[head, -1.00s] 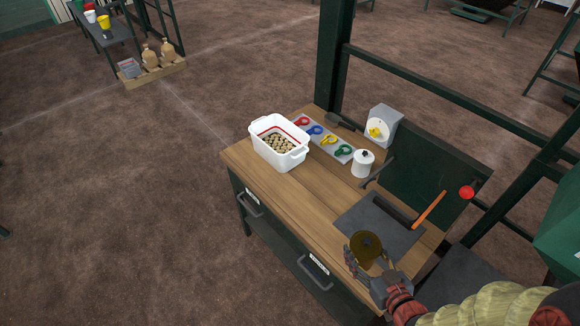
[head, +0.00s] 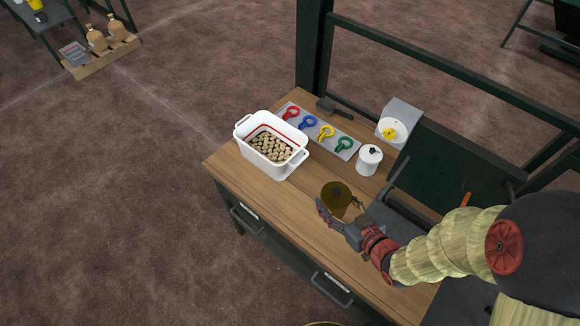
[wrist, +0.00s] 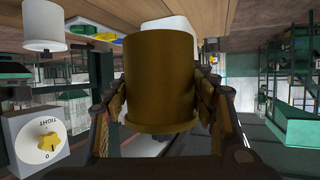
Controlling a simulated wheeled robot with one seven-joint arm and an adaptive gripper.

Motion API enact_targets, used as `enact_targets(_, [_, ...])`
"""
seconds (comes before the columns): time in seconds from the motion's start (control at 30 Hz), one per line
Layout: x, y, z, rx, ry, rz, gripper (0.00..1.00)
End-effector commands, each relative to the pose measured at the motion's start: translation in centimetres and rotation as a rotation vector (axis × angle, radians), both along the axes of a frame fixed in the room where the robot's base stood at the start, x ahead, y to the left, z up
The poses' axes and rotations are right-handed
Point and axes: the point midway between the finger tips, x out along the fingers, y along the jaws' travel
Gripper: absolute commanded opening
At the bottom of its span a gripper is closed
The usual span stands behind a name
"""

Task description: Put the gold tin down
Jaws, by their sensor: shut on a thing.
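The gold tin (head: 336,195) is a short round can, held in my gripper (head: 340,207) above the wooden worktop (head: 250,190). In the wrist view the gold tin (wrist: 160,75) fills the middle, with a finger of my gripper (wrist: 160,90) pressed on each side. In the head view I see its round end, so the tin looks tilted towards that camera. I cannot tell exactly how high it is over the wood. Its lower side is partly hidden by the fingers.
A white tub (head: 262,160) of brown pieces stands left. A grey board (head: 320,130) with coloured ring-ended tools lies behind. A white lidded pot (head: 369,160) and a grey box with a yellow knob (head: 390,132) stand right. Bare wood lies between tub and tin.

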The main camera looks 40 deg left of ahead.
Motion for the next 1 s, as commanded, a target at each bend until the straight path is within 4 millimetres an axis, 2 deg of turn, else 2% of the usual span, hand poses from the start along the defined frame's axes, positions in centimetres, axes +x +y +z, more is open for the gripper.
enact_targets(0.43, [6.7, 5.7, -4.0, 0.002, -0.001, 0.001, 0.14])
enact_targets(0.6, [8.5, 7.2, -7.0, 0.001, 0.0, 0.001, 0.14])
enact_targets(0.73, [9.6, 8.1, -8.5, 0.002, -0.002, 0.0, 0.14])
enact_targets(1.0, [10.4, 8.9, -9.6, 0.002, -0.002, 0.0, 0.14])
